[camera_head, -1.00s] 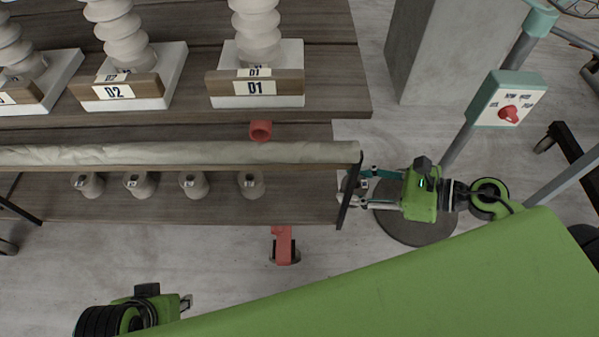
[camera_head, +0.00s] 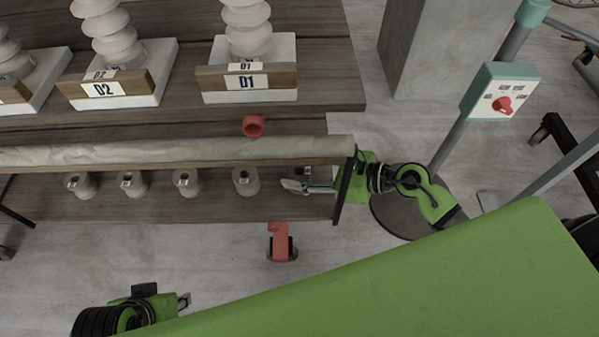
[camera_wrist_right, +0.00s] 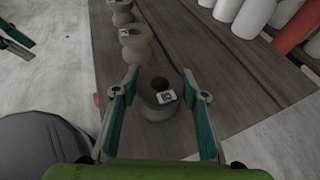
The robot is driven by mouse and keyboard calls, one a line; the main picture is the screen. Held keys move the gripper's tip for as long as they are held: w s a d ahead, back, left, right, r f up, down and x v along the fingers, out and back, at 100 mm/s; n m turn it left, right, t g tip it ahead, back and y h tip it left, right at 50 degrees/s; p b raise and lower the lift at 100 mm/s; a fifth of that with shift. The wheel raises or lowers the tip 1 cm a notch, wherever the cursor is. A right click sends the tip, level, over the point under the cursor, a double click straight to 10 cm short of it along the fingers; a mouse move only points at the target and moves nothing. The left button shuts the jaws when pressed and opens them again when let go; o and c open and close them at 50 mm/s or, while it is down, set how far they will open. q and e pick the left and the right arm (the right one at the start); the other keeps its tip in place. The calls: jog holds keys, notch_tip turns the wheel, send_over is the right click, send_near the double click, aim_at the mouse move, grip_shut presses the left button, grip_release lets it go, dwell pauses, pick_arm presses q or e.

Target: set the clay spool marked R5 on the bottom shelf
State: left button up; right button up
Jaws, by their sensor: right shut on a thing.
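My right gripper (camera_head: 308,187) is in over the right end of the lower shelf (camera_head: 140,208), partly hidden by the rack's end post and upper edge. In the right wrist view, its teal fingers (camera_wrist_right: 163,101) are shut on a pale grey clay spool (camera_wrist_right: 160,108), upright with a small tag whose mark I cannot read. The spool is mostly hidden in the head view. I cannot tell whether its base touches the shelf. My left gripper (camera_head: 183,301) is low at the left, away from the rack; its fingers look apart in the wrist view (camera_wrist_right: 16,42).
Several similar spools (camera_head: 246,181) stand in a row on the lower shelf, left of my right gripper. A cloth-like roll (camera_head: 180,152) runs along the edge above. The rack's dark end post (camera_head: 345,190) is close to my right arm. A control post (camera_head: 502,92) stands right.

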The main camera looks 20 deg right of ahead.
jog(key=shift+f, duration=0.1)
jog(key=shift+f, duration=0.15)
jog(key=o, duration=1.4)
